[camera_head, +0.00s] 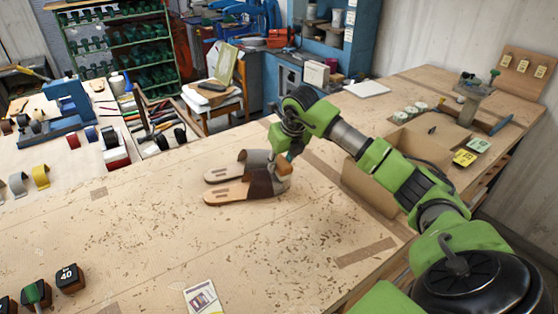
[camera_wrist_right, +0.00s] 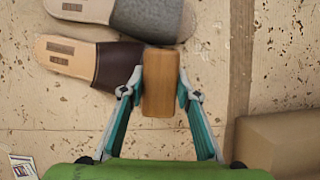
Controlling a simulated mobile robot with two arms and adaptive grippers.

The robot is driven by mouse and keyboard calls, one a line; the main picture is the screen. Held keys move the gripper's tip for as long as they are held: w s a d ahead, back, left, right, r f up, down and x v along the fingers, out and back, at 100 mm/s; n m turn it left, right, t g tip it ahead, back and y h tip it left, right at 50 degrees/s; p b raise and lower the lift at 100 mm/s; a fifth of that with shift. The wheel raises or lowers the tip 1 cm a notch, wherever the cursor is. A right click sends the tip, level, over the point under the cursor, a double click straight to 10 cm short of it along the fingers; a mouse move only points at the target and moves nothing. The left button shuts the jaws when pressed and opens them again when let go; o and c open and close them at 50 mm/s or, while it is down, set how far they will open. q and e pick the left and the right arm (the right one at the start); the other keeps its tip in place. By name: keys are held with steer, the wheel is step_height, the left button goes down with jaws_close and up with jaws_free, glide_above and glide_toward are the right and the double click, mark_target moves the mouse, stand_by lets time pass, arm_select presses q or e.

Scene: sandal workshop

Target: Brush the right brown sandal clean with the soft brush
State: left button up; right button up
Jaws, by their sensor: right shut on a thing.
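The brown sandal (camera_head: 262,184) lies flat on the wooden bench with its dark brown upper to the right. It also shows in the right wrist view (camera_wrist_right: 120,65). A grey sandal (camera_head: 257,157) lies right behind it. My right gripper (camera_wrist_right: 161,85) is shut on the soft brush (camera_wrist_right: 160,72), whose plain wooden back faces the wrist camera. The brush overlaps the right, toe end of the brown sandal in that view; I cannot tell whether it touches. Its bristles are hidden. My left gripper is in neither view.
An open cardboard box (camera_head: 368,189) stands right of the sandals, beneath my right arm. Black numbered blocks (camera_head: 70,278) and a printed card (camera_head: 202,297) lie at the front left. A tool tray (camera_head: 165,125) stands at the back left.

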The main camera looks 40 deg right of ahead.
steer(key=shift+s+a, duration=0.15)
steer(key=shift+s, duration=0.2)
stand_by(0.4)
steer(key=shift+w+d, duration=0.25)
steer(key=shift+w, duration=0.35)
steer(key=shift+w+d, duration=0.2)
steer(key=shift+w, duration=0.4)
steer(key=shift+f, duration=0.1)
steer(key=shift+s+a+f+b, duration=0.1)
steer(key=shift+s+a+b, duration=0.15)
steer(key=shift+s, duration=0.4)
steer(key=shift+s+a+f+b, duration=0.1)
steer(key=shift+s+a, duration=0.2)
steer(key=shift+s, duration=0.35)
